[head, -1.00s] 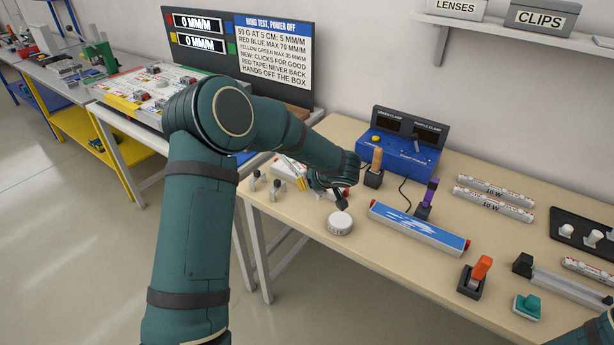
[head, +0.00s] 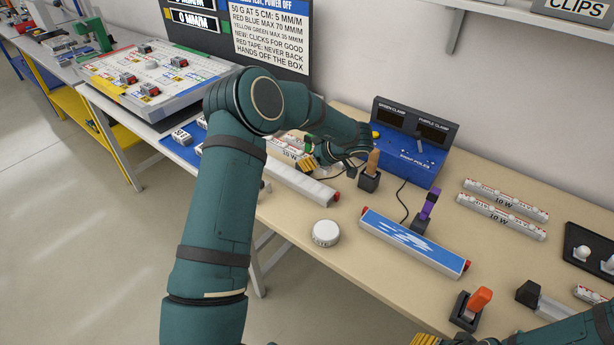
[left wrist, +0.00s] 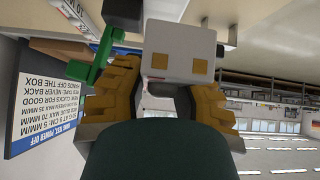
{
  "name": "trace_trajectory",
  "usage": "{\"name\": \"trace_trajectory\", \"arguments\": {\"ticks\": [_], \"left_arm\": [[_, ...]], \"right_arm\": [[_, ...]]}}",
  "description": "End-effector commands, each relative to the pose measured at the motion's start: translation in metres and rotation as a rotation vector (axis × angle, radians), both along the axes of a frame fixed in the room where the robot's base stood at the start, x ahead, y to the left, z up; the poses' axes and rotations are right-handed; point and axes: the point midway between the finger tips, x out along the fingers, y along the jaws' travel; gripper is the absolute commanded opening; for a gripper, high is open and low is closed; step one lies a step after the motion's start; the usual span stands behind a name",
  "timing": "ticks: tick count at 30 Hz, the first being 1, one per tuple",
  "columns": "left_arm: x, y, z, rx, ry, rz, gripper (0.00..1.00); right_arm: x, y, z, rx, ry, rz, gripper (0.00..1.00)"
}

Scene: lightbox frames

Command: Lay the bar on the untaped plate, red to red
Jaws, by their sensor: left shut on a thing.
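My left gripper (head: 318,160) is shut on a white bar labelled 10 W (head: 286,153), held above the table. The bar's pale end with two gold squares (left wrist: 180,62) shows between the fingers in the left wrist view. A long grey plate (head: 300,182) with a red end lies in front of and below it, partly hidden by my arm. Another plate, with a blue and white top (head: 415,243) and red ends, lies to the right. My right gripper (head: 425,339) is barely in view at the bottom edge; its opening is not visible.
A white round tin (head: 326,233) stands between the plates. Brown (head: 370,172), purple (head: 427,212) and orange (head: 476,305) clamps stand in holders. A green clamp (left wrist: 104,55) is near my left gripper. The blue supply box (head: 412,142) is behind. Two 10 W bars (head: 500,217) lie at right.

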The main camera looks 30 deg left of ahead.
Motion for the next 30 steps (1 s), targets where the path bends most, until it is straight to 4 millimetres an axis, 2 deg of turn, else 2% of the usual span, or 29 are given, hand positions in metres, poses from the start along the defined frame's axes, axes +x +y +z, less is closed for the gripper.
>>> {"name": "trace_trajectory", "arguments": {"ticks": [1, 4, 11, 17, 30], "left_arm": [[-0.001, 0.000, -0.013, -0.001, 0.004, -0.001, 0.00], [0.000, 0.000, -0.031, 0.000, 0.004, -0.001, 0.00], [0.000, 0.000, -0.053, 0.001, 0.001, 0.000, 0.00], [0.000, 0.000, -0.079, 0.000, 0.001, -0.001, 0.00], [0.000, 0.000, -0.085, 0.000, 0.001, -0.002, 0.00]], "right_arm": [[-0.001, 0.000, -0.003, 0.000, 0.001, 0.000, 0.57], [-0.001, 0.000, -0.007, 0.000, 0.003, 0.002, 0.57], [-0.003, 0.000, -0.010, 0.002, 0.007, 0.005, 0.57], [-0.004, 0.001, -0.015, 0.002, 0.010, 0.008, 0.57], [-0.004, 0.001, -0.013, 0.002, 0.009, 0.008, 0.57]]}}
